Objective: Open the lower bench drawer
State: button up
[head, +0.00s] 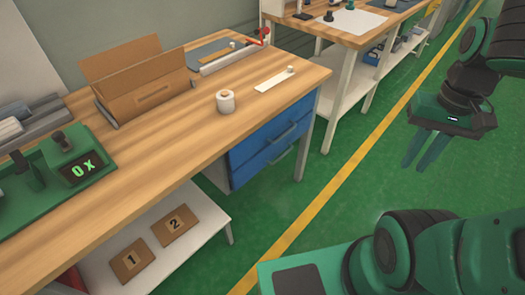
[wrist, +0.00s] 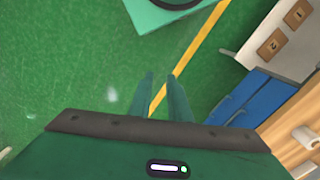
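The workbench (head: 170,110) has two blue drawers stacked under the right end of its wooden top. The lower bench drawer (head: 243,172) is beneath the upper drawer (head: 257,143), and both look closed. Each has a grey bar handle; the lower handle (head: 281,155) shows in the head view. The blue drawer fronts also show at the right of the wrist view (wrist: 255,98), seen at an angle. My gripper (head: 418,168) is well to the right of the drawers, above the green floor. Its two fingers are apart with nothing between them, and they touch nothing.
A cardboard box (head: 140,85), a white tape roll (head: 225,101) and a green device (head: 60,175) stand on the bench. Numbered brown pads lie on the lower shelf (head: 185,235). A second bench (head: 340,35) stands behind. The green floor before the drawers is clear, crossed by a yellow line (head: 330,198).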

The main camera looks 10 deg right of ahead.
jog(key=w+a+f+n+h, duration=0.1)
jog(key=w+f+n+h, duration=0.3)
jog(key=w+f, duration=0.65)
jog(key=w+a+f+n+h, duration=0.15)
jog(key=w+f+h, duration=0.5)
jog(key=w, duration=0.65)
jog(key=n+t+y, duration=0.2)
jog(key=n+t, duration=1.3)
send_near(283, 155)
jog(key=shift+h, duration=0.25)
jog(key=x, duration=0.7)
jog(key=f+x, duration=0.1)
jog(key=x, duration=0.2)
jog(key=shift+w, duration=0.3)
